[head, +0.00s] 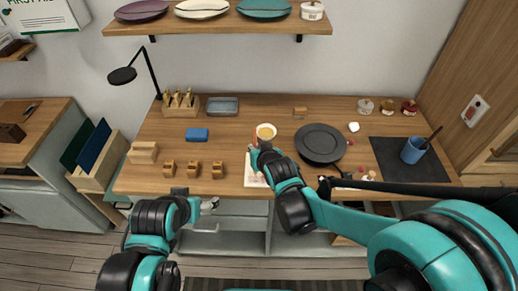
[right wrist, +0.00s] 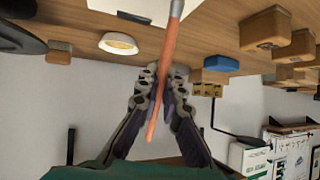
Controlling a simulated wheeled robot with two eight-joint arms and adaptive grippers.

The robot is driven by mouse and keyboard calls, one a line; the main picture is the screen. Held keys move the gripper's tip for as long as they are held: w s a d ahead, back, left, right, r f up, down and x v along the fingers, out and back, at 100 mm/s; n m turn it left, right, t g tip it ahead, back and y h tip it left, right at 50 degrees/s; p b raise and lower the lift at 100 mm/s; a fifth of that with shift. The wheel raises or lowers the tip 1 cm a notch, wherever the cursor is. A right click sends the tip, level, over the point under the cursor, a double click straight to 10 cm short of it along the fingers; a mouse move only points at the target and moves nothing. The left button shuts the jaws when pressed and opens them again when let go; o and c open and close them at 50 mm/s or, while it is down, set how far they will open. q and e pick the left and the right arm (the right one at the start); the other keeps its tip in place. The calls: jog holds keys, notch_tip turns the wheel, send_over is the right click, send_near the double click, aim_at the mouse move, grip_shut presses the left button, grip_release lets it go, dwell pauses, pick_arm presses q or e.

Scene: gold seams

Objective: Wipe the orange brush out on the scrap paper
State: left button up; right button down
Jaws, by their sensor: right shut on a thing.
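My right gripper (right wrist: 160,95) is shut on the orange brush (right wrist: 170,55), whose slanting handle runs between the fingers in the right wrist view. The brush's pale upper end reaches the top edge of that view, and its tip is cut off. In the head view the right gripper (head: 257,148) is above the scrap paper (head: 253,182), a white sheet at the table's front edge, partly hidden by my arm. The paper also shows in the right wrist view (right wrist: 150,10). I cannot tell whether the brush touches it. My left gripper (head: 208,204) is low, in front of the table.
A small bowl with gold contents (head: 266,131) stands behind the paper. A dark plate (head: 319,144) lies to its right, and a blue cup (head: 414,150) stands on a dark mat (head: 390,170). Small wooden blocks (head: 193,166) and a blue block (head: 197,134) are to the left.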

jog(key=shift+a, duration=1.1)
jog(key=shift+r, duration=0.1)
jog(key=shift+d, duration=0.1)
jog(key=shift+d, duration=3.55)
jog(key=shift+d, duration=0.1)
jog(key=shift+d, duration=0.9)
jog(key=shift+w+a+b, duration=0.1)
jog(key=shift+w+a, duration=0.1)
jog(key=shift+a, duration=0.65)
jog(key=shift+w+a+b, duration=0.1)
jog(key=shift+w+a, duration=0.15)
jog(key=shift+a, duration=0.55)
jog(key=shift+w+a+b, duration=0.1)
jog(key=shift+w+a, duration=0.1)
jog(key=shift+a, duration=0.65)
jog(key=shift+a, duration=0.1)
